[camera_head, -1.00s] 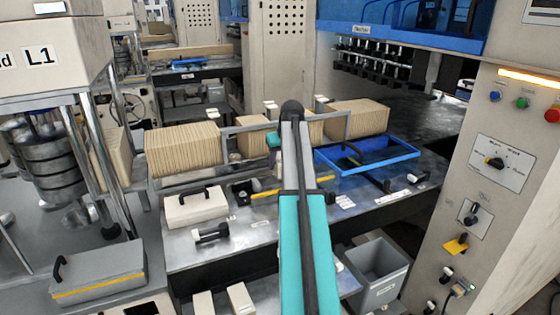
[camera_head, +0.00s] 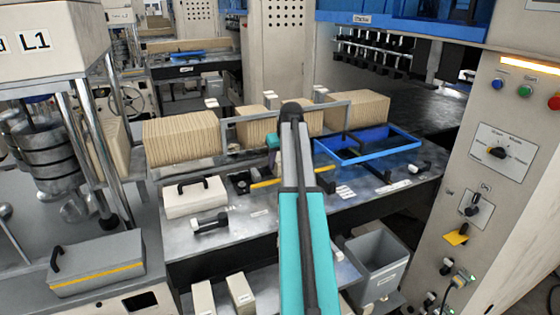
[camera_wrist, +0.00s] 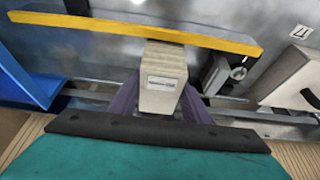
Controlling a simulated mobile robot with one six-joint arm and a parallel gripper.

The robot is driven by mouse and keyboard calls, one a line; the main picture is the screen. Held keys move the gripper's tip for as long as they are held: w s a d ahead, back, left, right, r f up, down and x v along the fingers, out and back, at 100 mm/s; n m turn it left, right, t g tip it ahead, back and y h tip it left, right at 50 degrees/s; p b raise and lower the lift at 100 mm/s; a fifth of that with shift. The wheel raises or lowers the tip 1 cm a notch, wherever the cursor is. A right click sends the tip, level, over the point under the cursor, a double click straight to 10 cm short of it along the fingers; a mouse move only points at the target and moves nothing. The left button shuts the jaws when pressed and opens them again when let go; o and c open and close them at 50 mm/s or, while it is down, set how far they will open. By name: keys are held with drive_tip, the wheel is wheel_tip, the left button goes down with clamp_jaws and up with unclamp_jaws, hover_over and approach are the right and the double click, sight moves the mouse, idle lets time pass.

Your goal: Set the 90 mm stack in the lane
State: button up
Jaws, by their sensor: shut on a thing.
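In the wrist view my gripper (camera_wrist: 160,105) has its purple fingers closed on both sides of a small beige stack (camera_wrist: 163,78) with a white label on its end. Beyond the stack is a yellow strip (camera_wrist: 140,31), also in the head view (camera_head: 266,183) on the metal bench. I cannot tell whether the stack touches the surface below. In the head view my teal and grey arm reaches over the bench and hides the fingers and held stack. A metal rail (camera_wrist: 231,104) runs behind the fingers in the wrist view; I cannot tell which part is the lane.
Large kraft stacks stand along the bench's back, at left (camera_head: 181,138) and right (camera_head: 358,112). A blue tray (camera_head: 405,148) lies right of my arm. A white handled box (camera_head: 196,198) sits left, a grey bin (camera_head: 374,262) below right. The control panel (camera_head: 497,150) borders the right.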

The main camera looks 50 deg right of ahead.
drive_tip(key=shift+f+b, duration=0.65)
drive_tip(key=shift+f, duration=1.05)
drive_tip(key=o, duration=1.2)
drive_tip(key=shift+r, duration=0.1)
drive_tip(key=shift+b+v, duration=2.05)
drive_tip(key=shift+v, duration=4.75)
